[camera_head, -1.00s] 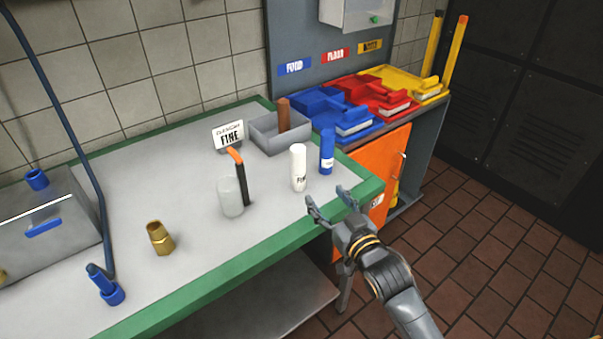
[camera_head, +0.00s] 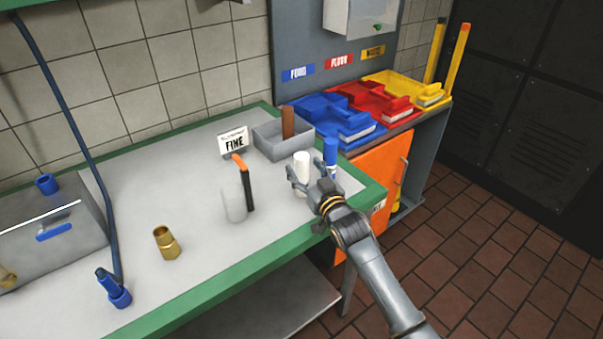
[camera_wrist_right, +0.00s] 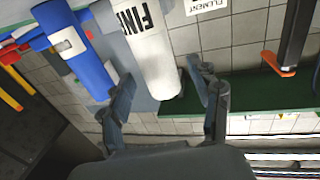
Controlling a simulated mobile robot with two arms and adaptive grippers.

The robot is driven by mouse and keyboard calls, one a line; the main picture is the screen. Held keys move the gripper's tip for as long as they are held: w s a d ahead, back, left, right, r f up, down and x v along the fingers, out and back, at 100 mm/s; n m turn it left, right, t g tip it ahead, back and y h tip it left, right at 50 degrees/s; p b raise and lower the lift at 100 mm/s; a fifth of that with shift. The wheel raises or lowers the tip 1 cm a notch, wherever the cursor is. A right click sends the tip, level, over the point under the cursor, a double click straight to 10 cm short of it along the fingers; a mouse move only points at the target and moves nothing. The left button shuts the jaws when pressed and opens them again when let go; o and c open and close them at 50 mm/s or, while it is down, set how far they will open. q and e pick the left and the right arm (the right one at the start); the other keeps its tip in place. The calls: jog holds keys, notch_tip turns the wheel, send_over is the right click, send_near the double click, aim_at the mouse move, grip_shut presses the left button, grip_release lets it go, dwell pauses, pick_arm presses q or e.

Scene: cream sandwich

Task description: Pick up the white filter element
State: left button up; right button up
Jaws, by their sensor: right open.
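The white filter element (camera_head: 301,162) stands upright on the bench near its right end. It also shows in the right wrist view (camera_wrist_right: 152,62), with dark lettering, between the finger directions. My right gripper (camera_head: 306,172) is open, with its fingers at the near side of the white element and partly covering it. In the right wrist view the open fingers (camera_wrist_right: 163,98) lie on either side of the element's near end; I cannot tell whether they touch it. A blue cylinder (camera_head: 330,152) stands just right of the white one and shows beside it in the wrist view (camera_wrist_right: 78,48).
The grey bin (camera_head: 268,142) with a brown cylinder (camera_head: 288,122) is behind. A FINE sign (camera_head: 234,143), clear cup (camera_head: 233,203), orange-tipped black tool (camera_head: 245,185) and brass fitting (camera_head: 166,242) are to the left. The bench's green edge (camera_head: 230,281) runs in front.

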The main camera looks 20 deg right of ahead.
jog(key=shift+w, duration=0.5)
jog(key=c, duration=1.3)
jog(key=shift+o, duration=0.2)
jog(key=shift+r, duration=0.6)
jog(key=s+a+r+b, duration=0.1)
jog(key=s+a+r, duration=0.1)
jog(key=s+r, duration=0.9)
jog(key=s, duration=0.3)
jog(key=shift+a+r, duration=0.4)
